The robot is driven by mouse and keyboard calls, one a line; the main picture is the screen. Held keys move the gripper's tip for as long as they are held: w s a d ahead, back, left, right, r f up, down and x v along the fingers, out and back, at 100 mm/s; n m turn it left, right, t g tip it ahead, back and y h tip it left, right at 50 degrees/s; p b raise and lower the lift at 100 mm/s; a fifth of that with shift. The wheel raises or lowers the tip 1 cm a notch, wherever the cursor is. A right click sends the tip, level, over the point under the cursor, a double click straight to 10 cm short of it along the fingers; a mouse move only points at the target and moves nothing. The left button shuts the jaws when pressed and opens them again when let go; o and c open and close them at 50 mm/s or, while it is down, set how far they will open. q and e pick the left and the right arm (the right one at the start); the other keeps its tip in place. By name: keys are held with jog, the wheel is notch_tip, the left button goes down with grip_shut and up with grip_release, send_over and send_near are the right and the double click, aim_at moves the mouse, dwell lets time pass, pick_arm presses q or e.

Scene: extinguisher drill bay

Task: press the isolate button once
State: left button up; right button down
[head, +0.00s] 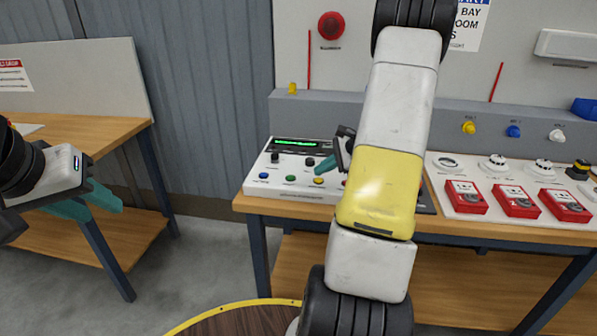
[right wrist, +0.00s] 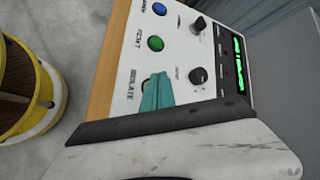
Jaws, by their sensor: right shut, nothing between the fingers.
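The white control panel (head: 290,165) stands on the wooden bench, with a row of coloured buttons. The yellow button (head: 318,181) is third in the row. In the right wrist view, the ISOLATE label (right wrist: 126,84) lies beside my right gripper's fingertips, and the button at that label is hidden behind them. My right gripper (head: 325,165) is shut and empty, its teal fingers (right wrist: 156,92) over the panel just by the yellow button. I cannot tell whether they touch it. My left gripper (head: 105,212) is open and empty at the left, away from the panel.
A blue button (right wrist: 159,9), a green button (right wrist: 155,43) and black knobs (right wrist: 198,76) sit close to the right fingers. A lit display (head: 297,143) tops the panel. Red call points (head: 466,197) stand on a white board to the right. My right arm covers the panel's right part.

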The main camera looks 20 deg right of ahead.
aim_at(321, 180)
jog(key=shift+f, duration=0.1)
jog(key=shift+f, duration=0.3)
jog(key=shift+f, duration=0.45)
dwell(0.6)
jog(key=shift+r, duration=0.85)
jog(key=shift+r, duration=2.55)
